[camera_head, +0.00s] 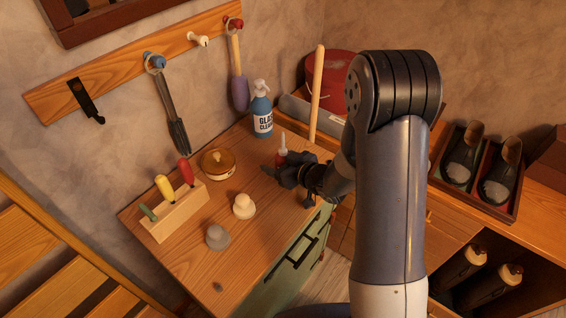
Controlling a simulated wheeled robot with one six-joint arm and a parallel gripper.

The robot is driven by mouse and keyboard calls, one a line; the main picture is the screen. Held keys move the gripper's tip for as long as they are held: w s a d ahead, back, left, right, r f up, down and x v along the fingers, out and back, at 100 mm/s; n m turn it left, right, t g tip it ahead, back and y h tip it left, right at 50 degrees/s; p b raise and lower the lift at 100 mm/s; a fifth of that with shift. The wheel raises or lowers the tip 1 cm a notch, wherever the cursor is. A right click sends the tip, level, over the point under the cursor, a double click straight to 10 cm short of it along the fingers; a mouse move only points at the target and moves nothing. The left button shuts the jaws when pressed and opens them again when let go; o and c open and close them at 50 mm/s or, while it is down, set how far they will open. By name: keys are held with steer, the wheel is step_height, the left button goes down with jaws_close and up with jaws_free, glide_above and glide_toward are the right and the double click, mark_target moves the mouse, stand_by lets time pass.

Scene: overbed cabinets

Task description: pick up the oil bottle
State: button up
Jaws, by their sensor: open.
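A small red bottle with a pale pointed nozzle, which looks like the oil bottle (281,157), stands upright on the wooden cabinet top (262,235). My gripper (276,174) is open and low over the cabinet top, right by the bottle. It reaches in from the right and hides the bottle's lower part. I cannot tell whether the bottle is between the fingers or just behind them, or whether they touch it.
A blue glass cleaner bottle (262,110) stands behind. A round tin (217,163), a pale knob-shaped item (244,206), a grey one (217,237) and a wooden tool block (175,212) are to the left. A red bucket (330,80) is at the back.

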steer(key=c, duration=1.4)
